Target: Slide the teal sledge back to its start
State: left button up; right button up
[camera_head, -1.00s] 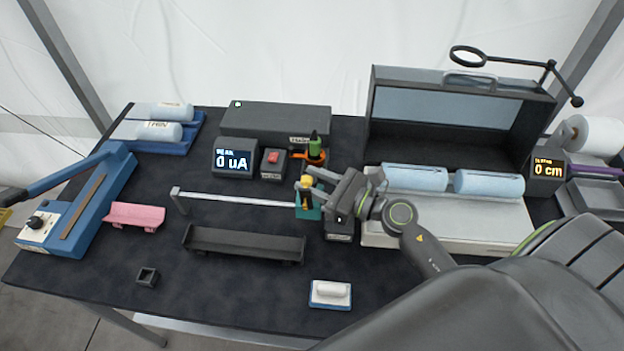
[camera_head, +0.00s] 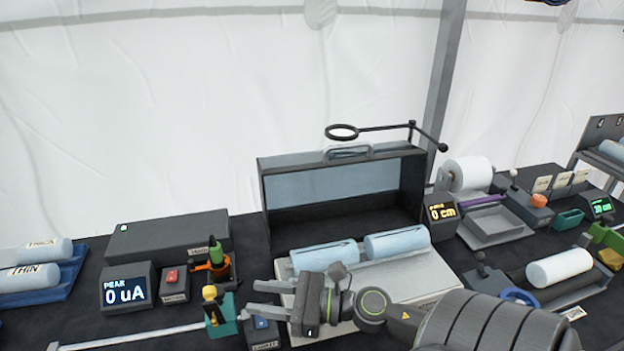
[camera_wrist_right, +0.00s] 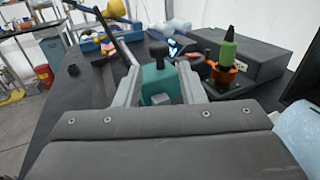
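The teal sledge (camera_head: 222,320) stands at the right end of a pale metal rail (camera_head: 140,336), with a yellow ball above it on a dark post. My right gripper (camera_head: 254,297) points left with its fingers parted and empty, just right of the sledge; a small gap shows between fingertips and sledge. In the right wrist view the teal sledge (camera_wrist_right: 160,84), with a dark knob on top, appears between and ahead of the two parted fingers (camera_wrist_right: 160,92). My left gripper is out of view.
An orange holder with a green bottle (camera_head: 216,262), a red-button box (camera_head: 173,284) and a display reading 0 uA (camera_head: 125,288) stand behind the rail. A small dark box with a blue top (camera_head: 262,332) sits right of the sledge. Two pale blue rolls (camera_head: 397,243) lie farther right.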

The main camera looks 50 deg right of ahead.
jog(key=p+v, duration=0.1)
jog(key=v, duration=0.1)
jog(key=p+v, duration=0.3)
jog(key=v, duration=0.1)
jog(key=shift+s+d+r+p, duration=0.25)
jog(key=shift+s+r+p, duration=0.05)
jog(key=shift+s+d+f+p, duration=0.2)
jog(key=shift+s+d+p, duration=0.25)
jog(key=shift+s+p, duration=0.35)
jog(key=shift+f, duration=0.1)
